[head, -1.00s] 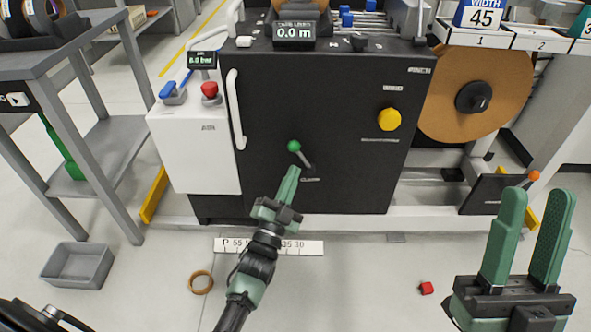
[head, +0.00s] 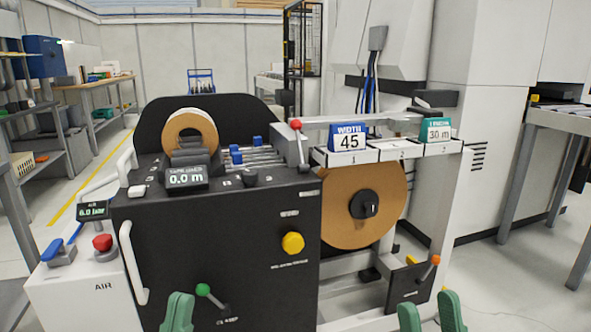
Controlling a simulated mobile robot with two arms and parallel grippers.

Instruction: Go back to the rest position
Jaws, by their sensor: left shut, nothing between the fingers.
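My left gripper (head: 177,312) shows at the bottom edge, left of centre. Its green fingers are together with nothing between them. It is in front of the black machine cabinet (head: 240,250), just left of and below the green-knobbed clamp lever (head: 204,290) in the picture. My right gripper (head: 431,314) shows at the bottom edge, right of centre. Its two green fingers stand apart and no object shows between them. Only the finger ends of both grippers are in view; both arms are out of frame.
The cabinet carries a tape roll (head: 190,138) and a 0.0 m display (head: 186,178). A large brown roll (head: 352,220) and an orange-knobbed lever (head: 429,268) are to its right. The white air unit (head: 85,295) is at left. Grey floor (head: 490,280) is free at right.

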